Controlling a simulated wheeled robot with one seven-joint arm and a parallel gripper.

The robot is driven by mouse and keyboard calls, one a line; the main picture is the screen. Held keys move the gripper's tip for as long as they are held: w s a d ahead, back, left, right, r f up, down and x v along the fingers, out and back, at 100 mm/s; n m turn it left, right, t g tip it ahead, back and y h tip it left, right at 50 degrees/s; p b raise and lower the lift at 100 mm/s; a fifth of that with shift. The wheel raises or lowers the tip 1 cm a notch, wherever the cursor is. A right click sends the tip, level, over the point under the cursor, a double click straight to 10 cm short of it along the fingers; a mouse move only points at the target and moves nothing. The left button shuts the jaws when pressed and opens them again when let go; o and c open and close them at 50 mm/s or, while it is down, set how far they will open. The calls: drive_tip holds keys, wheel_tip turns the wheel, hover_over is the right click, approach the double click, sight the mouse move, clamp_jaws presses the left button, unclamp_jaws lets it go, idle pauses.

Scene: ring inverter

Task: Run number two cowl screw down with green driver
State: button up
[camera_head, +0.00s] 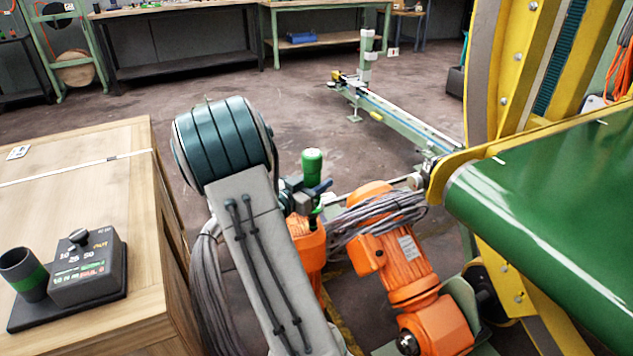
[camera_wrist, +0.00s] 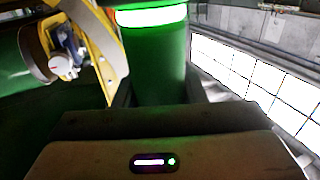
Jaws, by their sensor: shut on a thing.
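The green driver (camera_head: 312,163) stands roughly upright in my gripper (camera_head: 306,195), beyond my grey arm link in the head view. In the wrist view the green driver (camera_wrist: 158,70) fills the upper middle, with a bright band near its top. My gripper is shut on it. The driver's lower end is at the orange motor housing (camera_head: 312,245), partly hidden by my arm. I cannot tell whether its tip touches a screw. The cowl screws are too small or hidden to make out.
An orange gearmotor (camera_head: 390,250) with grey cables stands right of my arm. A green conveyor belt (camera_head: 560,210) with a yellow frame is at the right. A wooden crate (camera_head: 100,190) at the left bears a black holder (camera_head: 22,274) and a dial box (camera_head: 90,270).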

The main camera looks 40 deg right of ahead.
drive_tip(key=shift+r, duration=0.1)
drive_tip(key=shift+r+p, duration=2.2)
drive_tip(key=shift+r, duration=0.3)
